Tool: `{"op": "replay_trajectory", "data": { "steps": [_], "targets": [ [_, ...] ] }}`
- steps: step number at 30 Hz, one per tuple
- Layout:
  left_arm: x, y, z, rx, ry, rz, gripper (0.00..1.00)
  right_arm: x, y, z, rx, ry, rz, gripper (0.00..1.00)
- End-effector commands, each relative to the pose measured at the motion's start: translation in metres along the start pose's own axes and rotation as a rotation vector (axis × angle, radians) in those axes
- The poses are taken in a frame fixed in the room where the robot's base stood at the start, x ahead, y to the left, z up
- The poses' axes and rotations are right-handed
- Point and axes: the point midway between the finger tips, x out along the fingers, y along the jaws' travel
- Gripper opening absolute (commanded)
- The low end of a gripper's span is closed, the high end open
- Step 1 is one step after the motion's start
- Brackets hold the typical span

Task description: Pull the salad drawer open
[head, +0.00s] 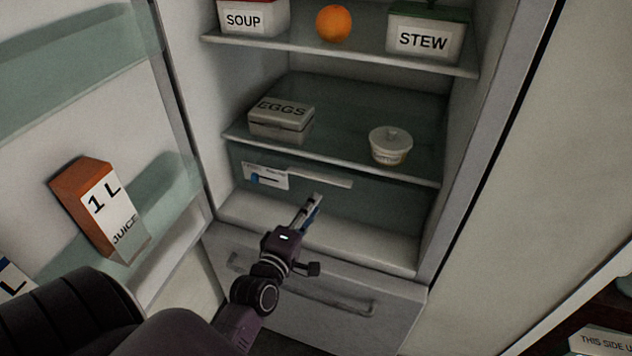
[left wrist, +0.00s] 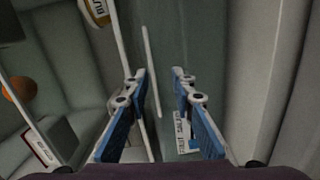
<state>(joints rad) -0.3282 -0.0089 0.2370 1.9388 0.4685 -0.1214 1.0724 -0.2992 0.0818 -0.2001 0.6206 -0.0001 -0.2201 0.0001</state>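The salad drawer (head: 377,198) is a greenish, see-through front under the lower shelf of the open fridge. It looks closed. A pale bar handle (head: 318,176) runs along its upper part, with a white label (head: 265,177) at the left. My right gripper is not in view.
The upper shelf holds soup, an orange (head: 333,23) and stew. The open door with a juice carton (head: 100,208) stands left. A lower drawer (head: 330,310) lies beneath.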

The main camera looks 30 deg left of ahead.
Motion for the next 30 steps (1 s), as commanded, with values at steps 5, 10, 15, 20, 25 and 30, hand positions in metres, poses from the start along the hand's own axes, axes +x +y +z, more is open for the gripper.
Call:
{"op": "replay_trajectory", "data": {
  "steps": [5, 10, 15, 20, 25, 30],
  "targets": [
    [0.005, 0.008, -0.02, -0.099, 0.061, 0.061, 0.23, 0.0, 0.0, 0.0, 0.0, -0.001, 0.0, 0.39],
    [0.02, 0.011, -0.022, -0.104, 0.064, 0.067, 0.23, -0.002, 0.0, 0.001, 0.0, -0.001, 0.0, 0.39],
    [0.045, 0.012, -0.024, -0.1, 0.063, 0.065, 0.23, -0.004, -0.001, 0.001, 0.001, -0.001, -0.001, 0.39],
    [0.066, 0.013, -0.025, -0.101, 0.063, 0.064, 0.23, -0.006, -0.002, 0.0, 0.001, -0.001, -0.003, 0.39],
    [0.079, 0.013, -0.026, -0.099, 0.063, 0.064, 0.23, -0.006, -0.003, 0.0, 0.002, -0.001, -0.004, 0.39],
    [0.081, 0.013, -0.026, -0.099, 0.062, 0.062, 0.23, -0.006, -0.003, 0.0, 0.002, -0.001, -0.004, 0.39]
  ]
}}
